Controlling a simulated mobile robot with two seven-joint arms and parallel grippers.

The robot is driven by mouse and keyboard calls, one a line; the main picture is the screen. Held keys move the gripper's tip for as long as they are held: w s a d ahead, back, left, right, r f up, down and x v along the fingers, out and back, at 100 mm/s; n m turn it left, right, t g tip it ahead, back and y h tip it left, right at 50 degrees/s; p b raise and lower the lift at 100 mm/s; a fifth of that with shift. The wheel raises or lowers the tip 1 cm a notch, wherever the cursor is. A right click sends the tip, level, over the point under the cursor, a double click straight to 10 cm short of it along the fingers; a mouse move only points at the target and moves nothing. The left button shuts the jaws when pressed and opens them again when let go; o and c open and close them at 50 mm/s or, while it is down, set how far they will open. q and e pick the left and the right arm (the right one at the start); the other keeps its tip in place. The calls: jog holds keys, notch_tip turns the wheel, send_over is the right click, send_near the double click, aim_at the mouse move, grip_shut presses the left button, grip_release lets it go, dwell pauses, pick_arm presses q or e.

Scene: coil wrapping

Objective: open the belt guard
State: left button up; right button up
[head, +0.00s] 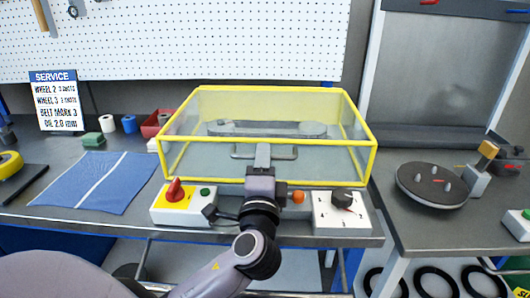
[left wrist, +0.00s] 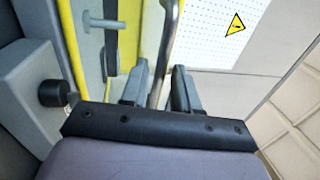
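The belt guard (head: 365,130) is a clear box with a yellow frame, sitting closed on the bench over a grey belt unit (head: 270,129). A grey bar handle (head: 285,156) runs across its front. My left gripper (head: 262,156) is at the handle, in front of the guard. In the left wrist view the handle bar (left wrist: 170,35) passes between the two fingers of my left gripper (left wrist: 158,90). The fingers stand apart, with a small gap visible on each side of the bar. The handle's middle is hidden behind the gripper in the head view. My right gripper is not in view.
A box with a red knob (head: 175,190) stands front left of the guard, a box with a black dial (head: 341,208) front right. A blue cloth (head: 95,182) lies left. A round plate with pegs (head: 432,185) is on the right bench. A pegboard (head: 200,40) stands behind.

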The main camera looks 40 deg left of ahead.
pick_arm(q)
jog(key=shift+w+a+r, duration=0.1)
jog(key=shift+w+a, duration=0.25)
jog(key=shift+w, duration=0.2)
grip_shut()
jog(key=shift+r, duration=0.15)
